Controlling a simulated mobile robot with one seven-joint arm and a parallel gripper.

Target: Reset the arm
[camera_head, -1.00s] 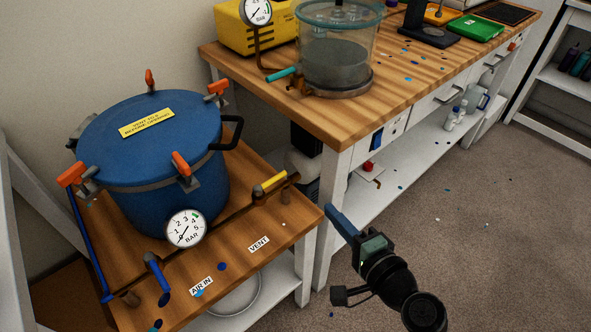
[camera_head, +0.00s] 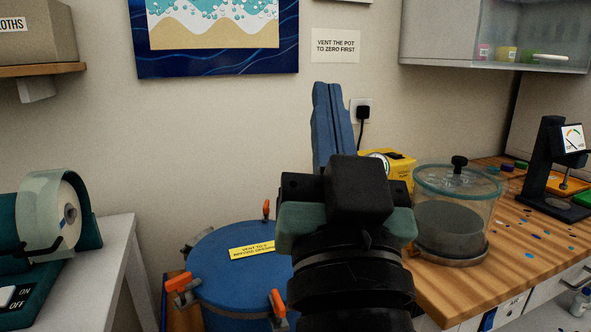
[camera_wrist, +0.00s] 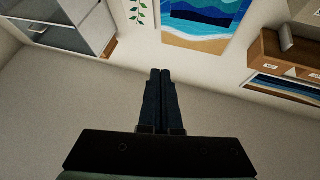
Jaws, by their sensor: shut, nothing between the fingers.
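My gripper (camera_head: 327,88) is raised in the middle of the head view, its blue fingers pointing up in front of the wall. The fingers are together with nothing between them. The wrist view also shows the closed fingers of the gripper (camera_wrist: 160,73), against the bare wall. My wrist and forearm hide part of the blue pressure pot and of the yellow unit behind.
The blue pot (camera_head: 225,275) with orange clamps stands below left of my arm. A clear chamber (camera_head: 460,215) stands on the wooden bench (camera_head: 470,285) at right. A yellow unit (camera_head: 402,165) is behind. A wall cabinet (camera_head: 430,50) hangs upper right; a teal machine (camera_head: 85,215) sits at left.

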